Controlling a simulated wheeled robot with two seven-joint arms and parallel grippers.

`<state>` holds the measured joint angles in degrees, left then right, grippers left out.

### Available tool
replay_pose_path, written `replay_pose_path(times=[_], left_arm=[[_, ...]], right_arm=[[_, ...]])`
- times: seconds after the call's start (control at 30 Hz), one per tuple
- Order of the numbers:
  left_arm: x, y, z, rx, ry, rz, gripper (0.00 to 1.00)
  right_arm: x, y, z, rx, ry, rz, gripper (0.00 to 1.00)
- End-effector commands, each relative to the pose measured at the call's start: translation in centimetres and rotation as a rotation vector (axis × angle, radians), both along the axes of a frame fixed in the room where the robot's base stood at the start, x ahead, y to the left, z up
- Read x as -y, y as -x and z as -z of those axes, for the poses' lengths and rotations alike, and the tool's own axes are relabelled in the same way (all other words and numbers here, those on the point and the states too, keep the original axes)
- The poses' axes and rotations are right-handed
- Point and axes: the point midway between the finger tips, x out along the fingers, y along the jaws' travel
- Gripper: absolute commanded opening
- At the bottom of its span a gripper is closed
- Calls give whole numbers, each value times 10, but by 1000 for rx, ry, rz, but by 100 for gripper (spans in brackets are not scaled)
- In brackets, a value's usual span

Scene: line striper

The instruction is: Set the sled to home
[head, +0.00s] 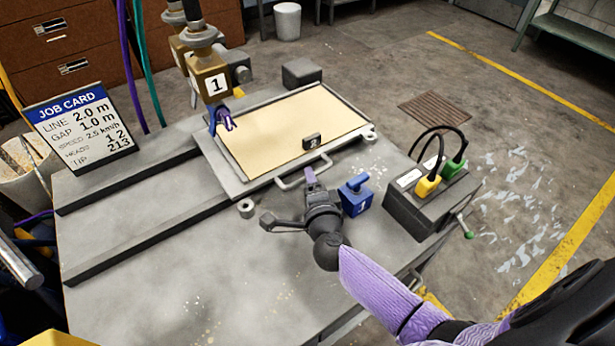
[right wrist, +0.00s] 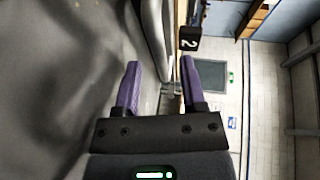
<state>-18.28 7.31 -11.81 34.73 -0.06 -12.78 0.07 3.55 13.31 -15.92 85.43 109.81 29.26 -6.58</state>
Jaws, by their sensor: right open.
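The sled (head: 235,172) is a grey tray with a beige sheet (head: 290,125) on it, sitting toward the right end of the rails (head: 130,240) on the bench. A grey bar handle (head: 290,184) is on its near edge. My right gripper (head: 311,177) is just in front of the sled near the handle's right end. Its two purple fingers (right wrist: 160,76) stand apart in the right wrist view, with a grey edge beyond them. I cannot tell whether the handle is between the fingers. My left gripper does not show.
A black block marked 2 (head: 311,142) stands on the sheet. A spray head marked 1 (head: 212,84) hangs over the sled's left end. A blue valve marked 1 (head: 355,198) and a grey box (head: 420,207) with yellow and green plugs are right of my gripper. A job card (head: 80,128) stands left.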

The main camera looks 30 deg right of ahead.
Motion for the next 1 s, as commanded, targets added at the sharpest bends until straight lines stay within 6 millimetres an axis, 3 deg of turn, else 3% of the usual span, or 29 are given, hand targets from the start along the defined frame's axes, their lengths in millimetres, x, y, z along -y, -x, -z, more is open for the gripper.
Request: replay_pose_path(times=[0.2,0.5,0.77,1.0], left_arm=[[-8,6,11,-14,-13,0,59],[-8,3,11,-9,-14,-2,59],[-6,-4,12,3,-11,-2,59],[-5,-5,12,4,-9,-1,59]], right_arm=[[6,-23,6,0,1,-1,52],[7,-26,4,1,1,-2,52],[7,-26,5,1,1,-2,0],[7,-26,5,1,1,-2,0]])
